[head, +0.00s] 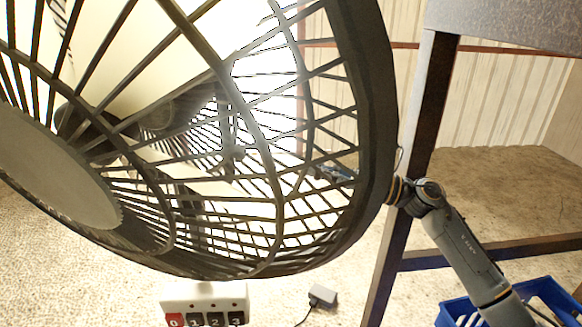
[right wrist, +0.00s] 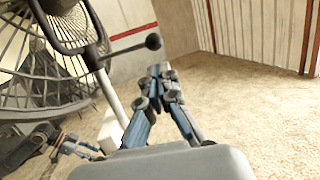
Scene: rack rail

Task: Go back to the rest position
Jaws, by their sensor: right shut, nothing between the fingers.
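In the head view, my right arm comes up from the lower right. My right gripper (head: 335,172) is partly hidden behind the rim of a large dark fan (head: 375,110). In the right wrist view, the blue and grey fingers of my right gripper (right wrist: 160,72) are together at the tips with nothing between them. The fan cage (right wrist: 50,95) is to their left. My left gripper (right wrist: 82,148) shows small at the lower left of the right wrist view, below the cage; its finger gap is too small to judge.
The fan fills the left and middle of the head view. A white base with numbered buttons (head: 205,305) is below it. A grey adapter (head: 322,295) with a cord lies on the speckled floor. A dark frame (head: 400,240) and a blue crate (head: 455,312) are at the right.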

